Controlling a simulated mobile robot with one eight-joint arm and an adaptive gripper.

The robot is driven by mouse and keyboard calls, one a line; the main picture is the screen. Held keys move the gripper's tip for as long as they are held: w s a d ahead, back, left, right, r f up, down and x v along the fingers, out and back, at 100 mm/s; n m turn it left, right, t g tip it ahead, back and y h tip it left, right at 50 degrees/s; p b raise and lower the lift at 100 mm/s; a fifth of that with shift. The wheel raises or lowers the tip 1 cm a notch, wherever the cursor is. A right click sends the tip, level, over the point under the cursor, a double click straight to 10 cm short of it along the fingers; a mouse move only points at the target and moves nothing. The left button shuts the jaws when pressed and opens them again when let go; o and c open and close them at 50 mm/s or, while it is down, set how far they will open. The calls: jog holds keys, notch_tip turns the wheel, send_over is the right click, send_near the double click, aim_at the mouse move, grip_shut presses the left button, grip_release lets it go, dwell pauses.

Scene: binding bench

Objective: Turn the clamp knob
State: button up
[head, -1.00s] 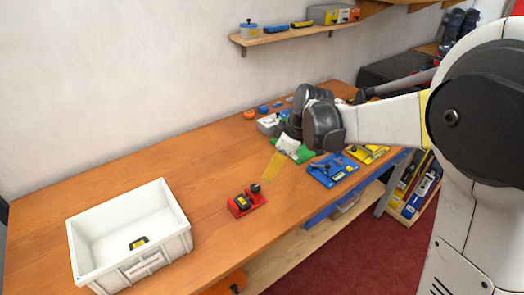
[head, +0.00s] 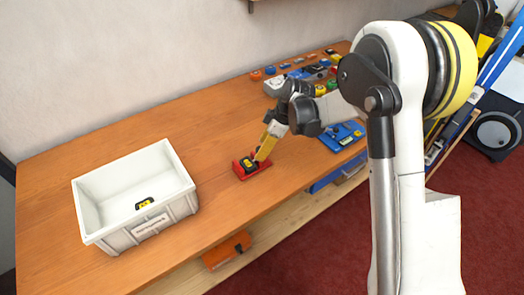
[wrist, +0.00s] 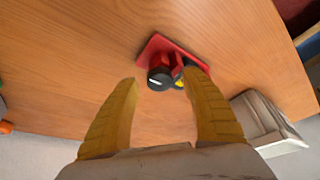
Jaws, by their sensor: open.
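The red clamp (head: 240,172) lies on the wooden bench, with a black and yellow part on it. In the wrist view its red base (wrist: 153,47) and round black knob (wrist: 160,79) with a white mark show, the knob facing me. My gripper (head: 262,154) is at the clamp, its yellow fingers reaching down to it and partly hiding it. In the wrist view the open fingers (wrist: 161,77) stand on either side of the knob's line. I cannot tell whether they touch it.
A white bin (head: 118,238) with a small black and yellow item (head: 145,203) stands to the left. A blue fixture (head: 341,137) and several small parts lie farther right along the bench. The bench between bin and clamp is clear.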

jog(key=shift+a+f, duration=0.15)
jog(key=shift+f, duration=0.2)
grip_shut()
jog(key=shift+m, duration=0.3)
